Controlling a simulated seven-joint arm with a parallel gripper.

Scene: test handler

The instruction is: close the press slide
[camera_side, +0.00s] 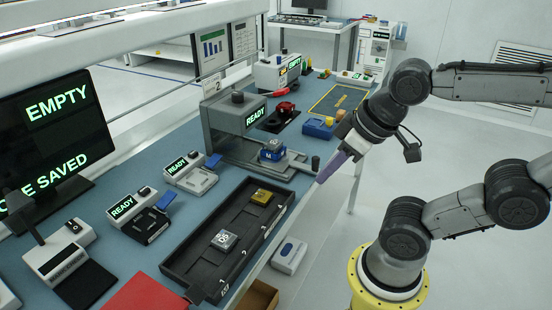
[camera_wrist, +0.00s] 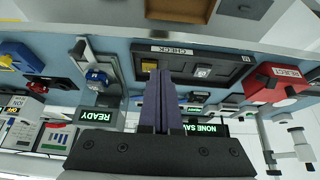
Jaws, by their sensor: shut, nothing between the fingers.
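The press (camera_side: 222,128) is a grey housing with a green READY display. Its slide (camera_side: 292,163) sticks out to the front right, with a dark knob (camera_side: 315,163) at its outer end. A blue block (camera_side: 272,150) sits on the slide, in front of the housing. In the wrist view the slide (camera_wrist: 88,58) and blue block (camera_wrist: 97,77) are left of the fingers. My gripper (camera_side: 321,181) is shut and empty, its purple fingers pointing down-left close to the knob. The fingers also show in the wrist view (camera_wrist: 160,73).
A dark CHECK tray (camera_side: 185,262) holding a grey block (camera_side: 224,240) and a yellow block (camera_side: 261,197) lies in front of the press. A blue holder (camera_side: 320,128) stands behind my gripper. Small READY devices (camera_side: 190,175) stand left. The red reject bin (camera_wrist: 272,84) is right in the wrist view.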

